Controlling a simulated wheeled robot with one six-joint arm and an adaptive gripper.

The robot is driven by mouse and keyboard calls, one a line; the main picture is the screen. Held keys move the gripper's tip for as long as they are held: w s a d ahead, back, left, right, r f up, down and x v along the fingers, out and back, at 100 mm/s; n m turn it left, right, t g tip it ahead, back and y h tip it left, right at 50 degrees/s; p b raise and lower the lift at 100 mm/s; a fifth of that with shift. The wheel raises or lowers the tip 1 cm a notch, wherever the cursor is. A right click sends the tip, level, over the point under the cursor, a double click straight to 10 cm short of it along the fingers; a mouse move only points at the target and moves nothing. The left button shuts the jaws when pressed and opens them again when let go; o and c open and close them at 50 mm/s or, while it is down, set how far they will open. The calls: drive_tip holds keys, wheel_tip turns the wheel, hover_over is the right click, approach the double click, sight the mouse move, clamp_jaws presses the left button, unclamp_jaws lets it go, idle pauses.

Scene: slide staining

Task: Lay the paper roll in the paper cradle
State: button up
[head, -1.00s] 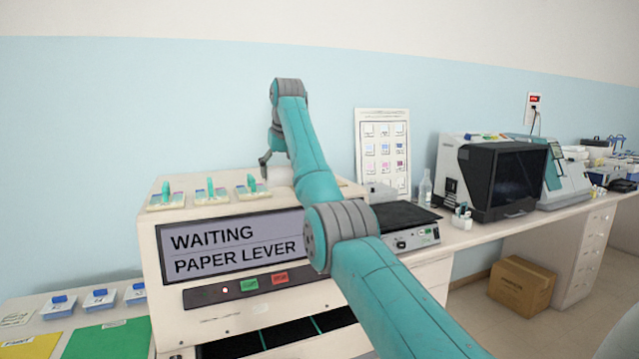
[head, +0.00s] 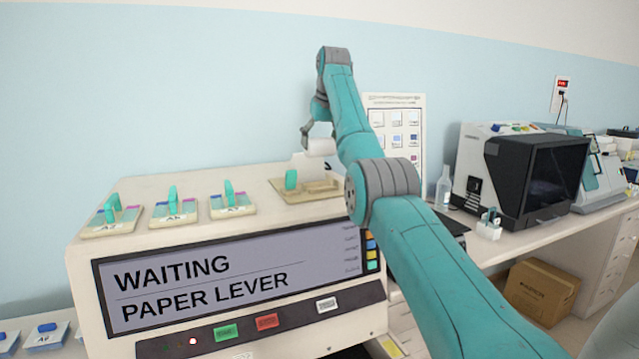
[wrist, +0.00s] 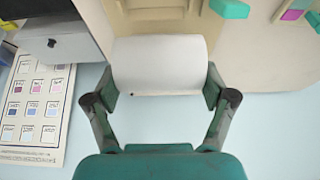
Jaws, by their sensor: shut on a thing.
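The white paper roll (head: 321,147) is held in my gripper (head: 309,135), above and behind the tan paper cradle (head: 318,195) on top of the staining machine. In the wrist view, the roll (wrist: 160,62) lies crosswise with my gripper's fingers (wrist: 161,88) closed at its two ends. The cradle (wrist: 120,15) shows beyond the roll at the top of that view, partly hidden by it. A green lever (head: 291,180) stands upright at the cradle's left. The roll looks apart from the cradle.
The machine's screen (head: 205,285) reads "WAITING PAPER LEVER". Several small stations with green handles (head: 174,204) stand left of the cradle. A poster (head: 398,125) leans on the wall behind my arm. A bottle (head: 443,188) and a dark-fronted device (head: 535,178) stand to the right.

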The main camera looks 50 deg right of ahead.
drive_tip(key=shift+w+d, duration=0.2)
drive_tip(key=shift+d, duration=0.1)
drive_tip(key=shift+w+d+f, duration=0.1)
drive_tip(key=shift+d+f, duration=0.05)
drive_tip(key=shift+f, duration=4.8)
drive_tip(key=o, duration=1.1)
drive_tip(key=shift+f, duration=0.15)
